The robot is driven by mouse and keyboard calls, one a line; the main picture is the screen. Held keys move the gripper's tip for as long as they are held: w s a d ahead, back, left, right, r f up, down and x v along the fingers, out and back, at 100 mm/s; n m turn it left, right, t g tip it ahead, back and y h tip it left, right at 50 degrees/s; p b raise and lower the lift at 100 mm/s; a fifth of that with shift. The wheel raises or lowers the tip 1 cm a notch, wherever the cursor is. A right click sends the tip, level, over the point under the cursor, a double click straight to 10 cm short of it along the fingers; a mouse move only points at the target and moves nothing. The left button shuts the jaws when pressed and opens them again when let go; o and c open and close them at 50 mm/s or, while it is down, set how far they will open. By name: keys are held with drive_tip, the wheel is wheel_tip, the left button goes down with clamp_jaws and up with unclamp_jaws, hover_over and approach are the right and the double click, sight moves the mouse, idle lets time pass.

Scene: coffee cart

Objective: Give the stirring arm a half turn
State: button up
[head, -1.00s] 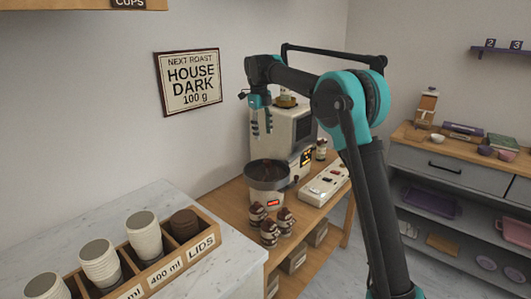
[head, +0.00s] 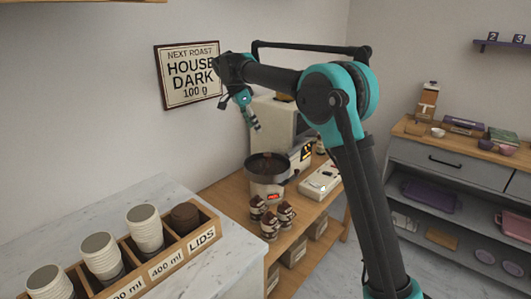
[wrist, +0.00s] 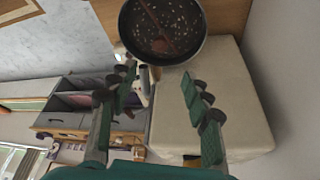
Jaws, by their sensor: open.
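The stirring arm (wrist: 162,44) is a reddish-brown bar lying inside a dark round bowl (wrist: 196,50) in the wrist view. The bowl's inside looks speckled. In the head view the bowl (head: 250,169) sits at the front of the cream roaster (head: 270,120), and its inside is too dark and small to make out the stirring arm well.
Several brown-and-white jars (head: 270,219) stand on the wooden bench in front of the bowl. A white panel (head: 320,184) lies right of it. A wooden cup holder (head: 207,232) with cups is on the marble counter (head: 160,197). A wall sign (head: 188,77) is behind my gripper.

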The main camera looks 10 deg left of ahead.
sight(267, 154)
drive_tip(key=x, duration=1.4)
drive_tip(key=shift+f, duration=0.15)
clamp_jaws()
